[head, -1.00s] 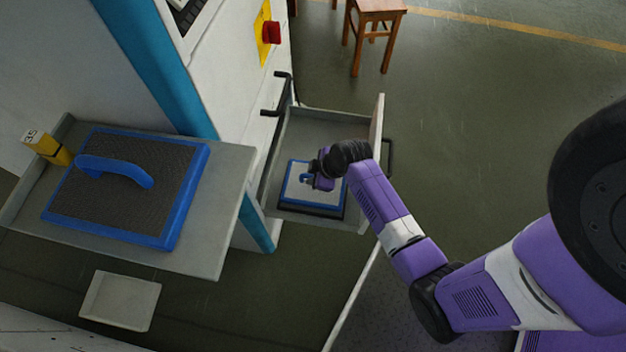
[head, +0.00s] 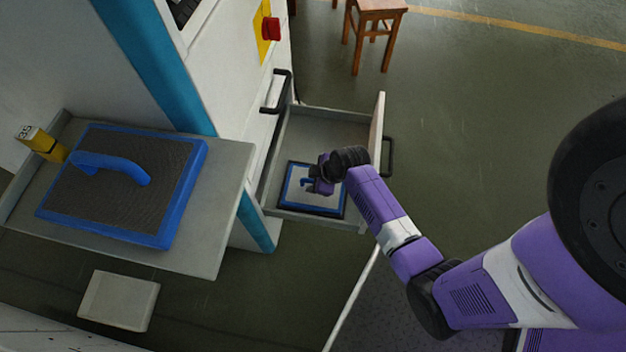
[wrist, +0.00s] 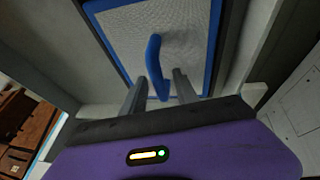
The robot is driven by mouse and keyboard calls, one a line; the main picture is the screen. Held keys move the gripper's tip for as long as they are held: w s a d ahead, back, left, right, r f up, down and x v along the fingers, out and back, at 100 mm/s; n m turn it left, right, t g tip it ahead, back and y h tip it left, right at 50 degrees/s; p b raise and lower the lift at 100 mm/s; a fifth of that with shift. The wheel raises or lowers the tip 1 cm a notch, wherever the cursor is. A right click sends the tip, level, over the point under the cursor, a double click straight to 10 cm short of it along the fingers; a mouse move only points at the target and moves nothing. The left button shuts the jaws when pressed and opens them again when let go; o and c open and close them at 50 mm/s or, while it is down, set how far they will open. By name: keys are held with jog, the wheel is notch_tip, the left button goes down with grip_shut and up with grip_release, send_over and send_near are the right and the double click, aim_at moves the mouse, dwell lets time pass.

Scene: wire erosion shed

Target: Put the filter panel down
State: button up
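A filter panel (head: 299,199) with a blue rim and a pale mesh face lies flat in the open drawer (head: 345,120), with a dark border around it. In the wrist view the panel (wrist: 195,30) fills the top middle, and its curved blue handle (wrist: 154,62) rises toward me. My gripper (wrist: 159,80) is over the panel with a finger on each side of the handle. Narrow gaps show between the fingers and the handle, so it looks open. In the head view my wrist hides part of the panel.
A second blue-rimmed panel (head: 110,190) with dark mesh and a blue handle lies on the grey shelf (head: 225,185) at left, beside a yellow tagged block (head: 40,143). A white tray (head: 118,300) is below. A wooden stool (head: 375,15) stands behind; the floor at right is clear.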

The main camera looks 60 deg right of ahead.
jog(key=p+v, duration=0.3)
jog(key=v, duration=0.9)
jog(key=s+a+r+m+t+h, duration=0.2)
jog(key=s+a+r+t, duration=0.2)
jog(key=s+a+r, duration=0.45)
jog(key=s+a+r+t, duration=0.1)
jog(key=a+r+t, duration=0.1)
jog(key=r, duration=0.4)
jog(key=s+a+r+m+t+y, duration=0.1)
jog(key=s+a+r+t, duration=0.1)
jog(key=a+r, duration=0.2)
jog(key=s+a+r+m+t+y, duration=0.1)
jog(key=a+r, duration=0.3)
jog(key=r, duration=0.4)
jog(key=shift+s+r+t, duration=0.25)
jog(key=shift+s+t, duration=0.25)
